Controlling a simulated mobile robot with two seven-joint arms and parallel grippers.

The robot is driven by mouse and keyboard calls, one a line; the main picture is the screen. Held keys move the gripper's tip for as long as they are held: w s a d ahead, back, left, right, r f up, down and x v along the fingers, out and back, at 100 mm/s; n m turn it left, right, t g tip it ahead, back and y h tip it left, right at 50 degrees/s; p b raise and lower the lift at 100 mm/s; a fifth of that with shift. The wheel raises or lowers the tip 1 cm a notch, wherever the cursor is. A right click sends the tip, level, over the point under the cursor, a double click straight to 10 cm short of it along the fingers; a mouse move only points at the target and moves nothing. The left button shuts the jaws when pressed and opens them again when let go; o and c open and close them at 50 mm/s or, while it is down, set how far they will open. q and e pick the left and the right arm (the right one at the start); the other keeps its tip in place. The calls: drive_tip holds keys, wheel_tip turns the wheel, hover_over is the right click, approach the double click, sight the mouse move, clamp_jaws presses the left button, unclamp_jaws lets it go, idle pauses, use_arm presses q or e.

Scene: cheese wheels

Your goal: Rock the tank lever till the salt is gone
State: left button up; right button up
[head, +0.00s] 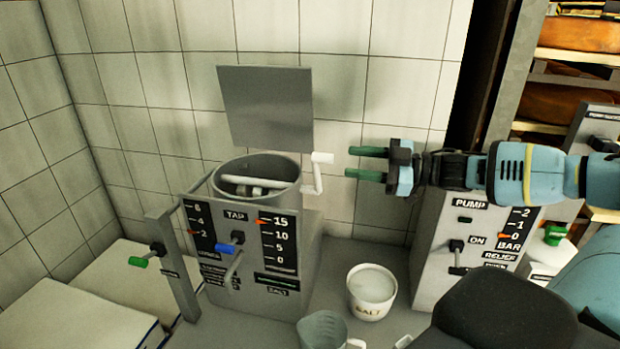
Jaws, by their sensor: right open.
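The grey tank (288,183) is an open round drum behind a grey front panel, with a pale bar across its inside. A lever with a white grip (321,157) stands at the tank's right side, its grip up. My right gripper (351,162) reaches in from the right with two green fingers, apart and empty. Its fingertips point left, a short way right of the white grip, and do not appear to touch it. The panel's right scale (279,240), above a "SALT" label, has its red pointer near 15. My left gripper is not in view.
A white salt tub (372,291) and a grey jug (323,330) stand in front of the tank. The pump box (475,245) stands right, below my right arm. Cheese shelves (580,57) stand back right.

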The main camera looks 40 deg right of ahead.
sight(327, 158)
drive_tip(key=w+a+m+b, duration=0.2)
drive_tip(key=w+b, duration=0.1)
drive_tip(key=w+a+m+b, duration=0.1)
drive_tip(key=w+a+b, duration=0.1)
drive_tip(key=shift+f, duration=0.35)
drive_tip(key=shift+w+a+r+b, duration=0.2)
drive_tip(key=shift+w+b, duration=0.05)
drive_tip(key=shift+b, duration=0.1)
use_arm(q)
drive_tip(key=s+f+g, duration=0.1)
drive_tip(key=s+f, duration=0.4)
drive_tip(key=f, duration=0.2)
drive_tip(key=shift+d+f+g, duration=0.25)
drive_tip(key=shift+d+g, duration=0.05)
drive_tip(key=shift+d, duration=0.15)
use_arm(e)
drive_tip(key=shift+a+r, duration=0.1)
drive_tip(key=shift+r, duration=0.1)
drive_tip(key=shift+c, duration=0.4)
drive_tip(key=c, duration=0.7)
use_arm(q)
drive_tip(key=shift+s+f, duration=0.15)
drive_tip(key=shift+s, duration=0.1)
use_arm(e)
clamp_jaws()
